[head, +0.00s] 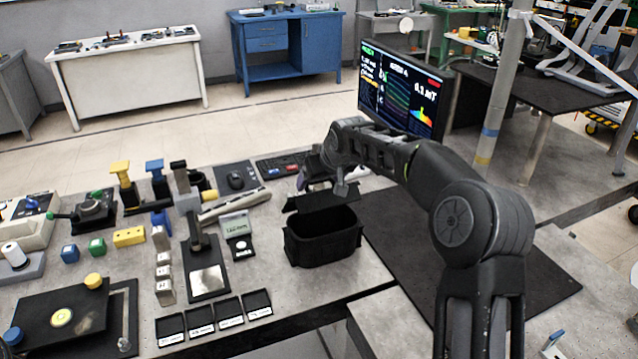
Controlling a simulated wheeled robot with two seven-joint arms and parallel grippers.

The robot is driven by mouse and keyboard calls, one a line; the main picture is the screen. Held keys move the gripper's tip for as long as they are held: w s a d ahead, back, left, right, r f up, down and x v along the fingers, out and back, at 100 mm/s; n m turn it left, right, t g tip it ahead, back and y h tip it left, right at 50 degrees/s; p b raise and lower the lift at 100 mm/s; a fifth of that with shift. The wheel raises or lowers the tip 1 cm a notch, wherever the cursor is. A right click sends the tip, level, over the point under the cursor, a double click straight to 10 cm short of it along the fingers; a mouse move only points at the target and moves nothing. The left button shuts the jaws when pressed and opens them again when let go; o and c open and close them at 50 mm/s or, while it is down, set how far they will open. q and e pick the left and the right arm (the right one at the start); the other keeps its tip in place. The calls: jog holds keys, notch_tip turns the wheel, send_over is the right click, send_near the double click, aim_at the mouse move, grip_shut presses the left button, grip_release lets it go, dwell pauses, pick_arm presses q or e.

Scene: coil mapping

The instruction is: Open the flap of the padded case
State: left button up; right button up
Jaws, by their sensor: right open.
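The black padded case (322,248) stands on the grey table, just left of my right forearm. Its flap (316,199) is raised at the back edge, and the dark inside of the case shows from above. My right arm comes in from the right and reaches over behind the case. My right gripper (312,181) is open, above and behind the flap; its fingers are small and partly hidden by the wrist. I cannot tell whether they touch the flap. My left gripper is out of the picture.
A black mat (400,235) lies right of the case. A monitor (400,85), keyboard (283,165) and mouse (236,181) are behind.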

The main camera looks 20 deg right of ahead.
jog(key=b+v, duration=0.1)
jog(key=v, duration=0.5)
jog(key=shift+s+r, duration=0.1)
dwell(0.3)
